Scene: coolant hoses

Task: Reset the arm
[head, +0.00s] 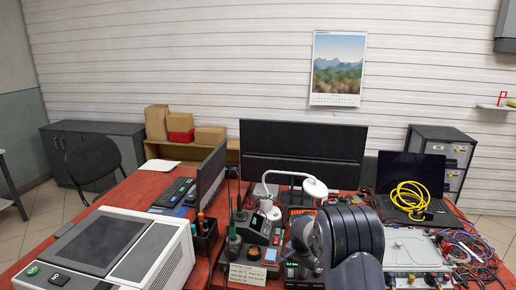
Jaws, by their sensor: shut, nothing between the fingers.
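My arm shows at the lower middle right of the head view as large dark rounded links, folded close to the camera and in front of the red desk (140,190). I cannot make out the fingers of my gripper in this view. No coolant hoses can be told for sure. A coiled yellow cable (409,197) lies on the open black laptop (412,170) to the right of my arm.
A white machine (165,262) fills the near left. A soldering station (262,232), a white lamp (314,187) and a pen holder (204,236) crowd the middle. A silver instrument (408,245) and tangled wires (468,250) stand right. Monitors (300,146) stand behind.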

